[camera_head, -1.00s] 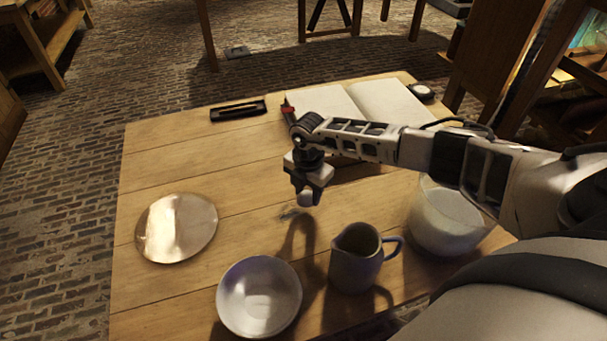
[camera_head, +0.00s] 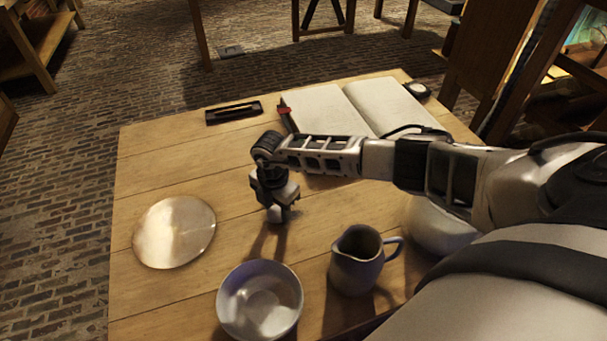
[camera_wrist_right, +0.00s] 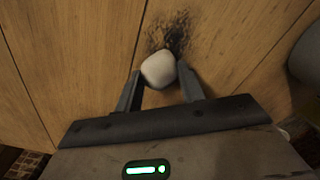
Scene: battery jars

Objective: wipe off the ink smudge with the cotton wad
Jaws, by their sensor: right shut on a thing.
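My right gripper (camera_head: 277,208) points down over the middle of the wooden table, shut on the white cotton wad (camera_wrist_right: 158,70). The wad sits between the two fingertips in the right wrist view and also shows at the gripper's lower end in the head view (camera_head: 277,216). The dark, speckled ink smudge (camera_wrist_right: 178,35) lies on the planks just past the wad in the wrist view; the wad may cover part of its near edge. In the head view the gripper hides the smudge. I cannot tell whether the wad touches the table. My left gripper is not in view.
A round metallic plate (camera_head: 174,232) lies left on the table (camera_head: 190,170). A white bowl (camera_head: 260,300) and a grey jug (camera_head: 358,260) stand in front. A white jar (camera_head: 430,226) is partly behind my arm. An open book (camera_head: 345,108) and a black tray (camera_head: 234,112) lie behind.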

